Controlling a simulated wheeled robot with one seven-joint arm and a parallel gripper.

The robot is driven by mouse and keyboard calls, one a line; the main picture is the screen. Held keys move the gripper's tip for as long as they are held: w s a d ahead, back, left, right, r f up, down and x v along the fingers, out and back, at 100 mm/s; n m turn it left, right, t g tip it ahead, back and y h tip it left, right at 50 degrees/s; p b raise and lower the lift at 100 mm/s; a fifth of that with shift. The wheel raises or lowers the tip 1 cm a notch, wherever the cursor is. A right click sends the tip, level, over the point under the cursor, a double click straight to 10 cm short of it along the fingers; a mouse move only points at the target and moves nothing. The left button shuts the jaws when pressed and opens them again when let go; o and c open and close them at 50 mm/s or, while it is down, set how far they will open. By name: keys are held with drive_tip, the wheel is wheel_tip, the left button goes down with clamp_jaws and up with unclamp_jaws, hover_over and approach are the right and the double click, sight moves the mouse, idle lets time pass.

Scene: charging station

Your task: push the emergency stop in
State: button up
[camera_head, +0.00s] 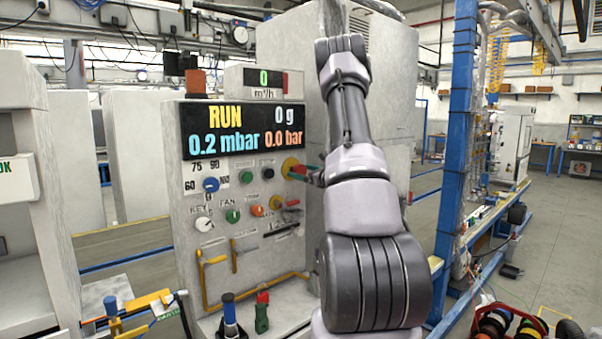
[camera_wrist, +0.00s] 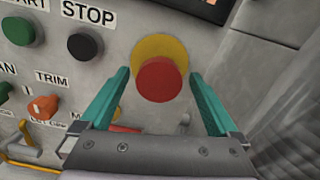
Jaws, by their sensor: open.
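The emergency stop is a red mushroom button (camera_wrist: 160,80) on a round yellow plate (camera_wrist: 158,47), on the grey control panel (camera_head: 240,262). In the head view its yellow plate (camera_head: 289,166) shows at the panel's right side, with the red button partly hidden by my gripper. My gripper (camera_wrist: 158,76) is open, with teal fingers to the left and right of the button and a visible gap on each side. In the head view my gripper (camera_head: 301,173) is close to the panel. I cannot tell how far the button stands out, or whether anything touches it.
A black STOP button (camera_wrist: 84,44) and a green button (camera_wrist: 18,30) sit left of the emergency stop. An orange knob (camera_wrist: 43,107) is below them. The panel display (camera_head: 246,129) reads RUN. Yellow handles (camera_head: 212,280) and a blue-topped lever (camera_head: 229,312) stand lower down.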

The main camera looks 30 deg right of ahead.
drive_tip(key=shift+w+a, duration=0.1)
drive_tip(key=shift+w, duration=0.25)
clamp_jaws()
drive_tip(key=shift+w+a+r, duration=0.1)
drive_tip(key=shift+w+a, duration=0.05)
drive_tip(key=shift+w, duration=0.55)
unclamp_jaws()
drive_tip(key=shift+w, duration=0.1)
